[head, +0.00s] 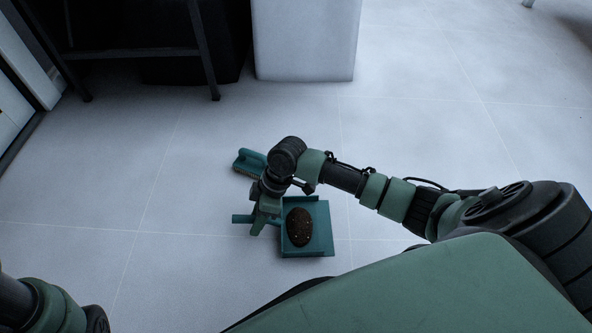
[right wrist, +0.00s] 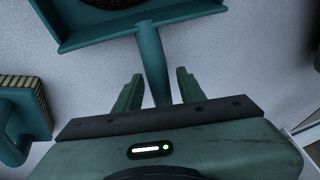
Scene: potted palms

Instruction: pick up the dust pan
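The teal dust pan (head: 322,242) lies on the floor with a dark brown speckled clump (head: 299,227) in it. Its handle points left in the head view, partly hidden by my right gripper (head: 262,222). In the right wrist view the handle (right wrist: 153,68) runs between the two fingers of my right gripper (right wrist: 158,92). The fingers are open, with a gap on each side of the handle. Of my left arm only a part shows at the lower left of the head view; its gripper is out of view.
A teal brush (head: 248,162) with pale bristles lies just behind the pan; it also shows in the right wrist view (right wrist: 28,112). A white block (head: 305,40) and a dark metal frame (head: 205,50) stand at the back. The tiled floor to the left is clear.

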